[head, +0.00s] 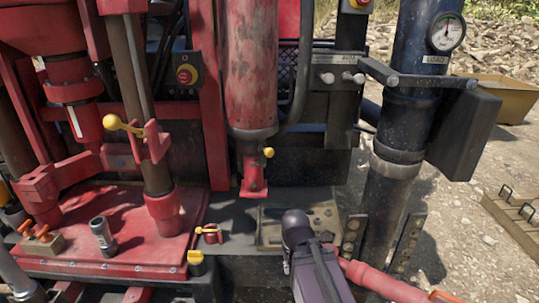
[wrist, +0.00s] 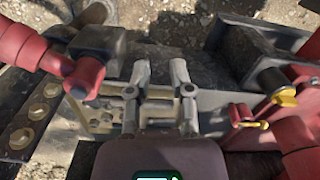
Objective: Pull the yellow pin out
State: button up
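Several yellow-headed parts show in the head view. A yellow pin (head: 208,230) sits in a small red bracket on the deck at the lower middle, left of my arm. It seems to be the yellow part in the red bracket in the wrist view (wrist: 250,124), to the right of my fingers. Another yellow-headed pin (head: 125,124) sticks out of a red clamp at upper left. A yellow ball (head: 268,152) is beside the red cylinder's foot. My gripper (wrist: 159,72) is open and empty, apart from all of these. In the head view my arm hides its fingers.
A yellow cap (head: 196,262) stands just in front of the small bracket. A red cylinder (head: 248,70) and a dark pipe with a gauge (head: 405,110) rise behind. Black plates with holes (head: 352,236) stand right of my arm. Gravel lies at right.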

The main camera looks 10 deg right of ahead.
jog(key=shift+w, duration=0.1)
grip_shut()
jog(key=w+r+n+t+h+p, duration=0.2)
jog(key=w+r+h, duration=0.25)
jog(key=w, duration=0.35)
jog(key=w+r+n+t+h+p, duration=0.1)
jog(key=w+r+n+t+h, duration=0.15)
jog(key=w+r+h, duration=0.4)
jog(key=w+a+r+n+t+h+p, duration=0.2)
jog(key=w+a+r+n+t, duration=0.2)
jog(key=w+a+r+t, duration=0.4)
jog(key=w+a+r, duration=0.4)
jog(key=a+r, duration=0.1)
jog(key=a, duration=0.1)
